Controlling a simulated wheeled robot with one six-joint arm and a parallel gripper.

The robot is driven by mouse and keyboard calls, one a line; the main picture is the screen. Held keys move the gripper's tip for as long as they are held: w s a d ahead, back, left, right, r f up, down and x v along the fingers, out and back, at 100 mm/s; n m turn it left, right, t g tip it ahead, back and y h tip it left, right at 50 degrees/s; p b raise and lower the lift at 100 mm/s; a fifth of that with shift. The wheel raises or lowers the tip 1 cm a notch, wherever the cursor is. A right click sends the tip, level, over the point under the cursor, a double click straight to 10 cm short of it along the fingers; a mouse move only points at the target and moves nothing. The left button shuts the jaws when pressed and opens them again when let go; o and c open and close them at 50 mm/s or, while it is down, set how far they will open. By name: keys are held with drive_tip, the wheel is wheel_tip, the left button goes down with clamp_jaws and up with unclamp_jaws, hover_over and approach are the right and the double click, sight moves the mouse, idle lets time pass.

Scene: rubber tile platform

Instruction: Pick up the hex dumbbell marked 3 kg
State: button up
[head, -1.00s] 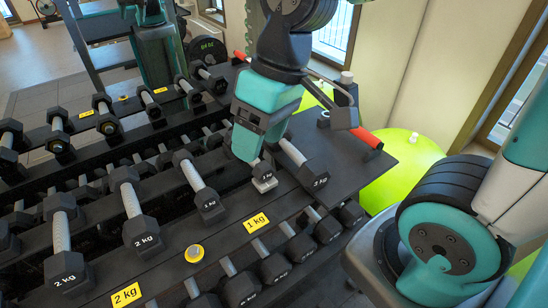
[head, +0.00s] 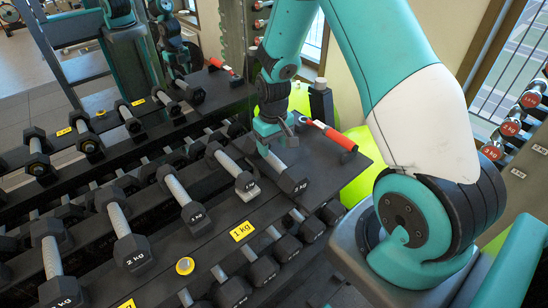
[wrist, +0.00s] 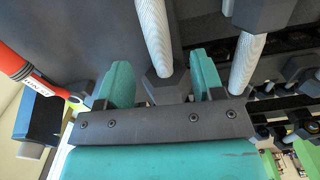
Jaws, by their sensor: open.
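A black hex dumbbell with a grey knurled handle (head: 289,176) lies on the dark shelf top under my gripper. The mark on its near head is small and looks like 3 kg, but I cannot read it surely. My gripper (head: 272,147) is open just above its handle. In the wrist view this dumbbell's handle (wrist: 153,36) and one head show between the two teal fingers of my gripper (wrist: 163,82). I cannot tell whether the fingers are down around the handle.
A neighbouring dumbbell (head: 231,166) lies close on the left, and one marked 2 kg (head: 122,232) lies farther left. A red-handled tool (head: 330,134) lies on the right. A yellow 1 kg sign (head: 242,231) is on the front edge. More dumbbells fill the lower tiers.

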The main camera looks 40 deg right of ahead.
sight(274, 158)
drive_tip(key=shift+d+f+p, duration=0.15)
drive_tip(key=shift+f+p, duration=1.4)
drive_tip(key=shift+f, duration=2.25)
drive_tip(key=shift+c, duration=0.3)
clamp_jaws()
drive_tip(key=shift+w+r, duration=0.15)
drive_tip(key=shift+r, duration=0.05)
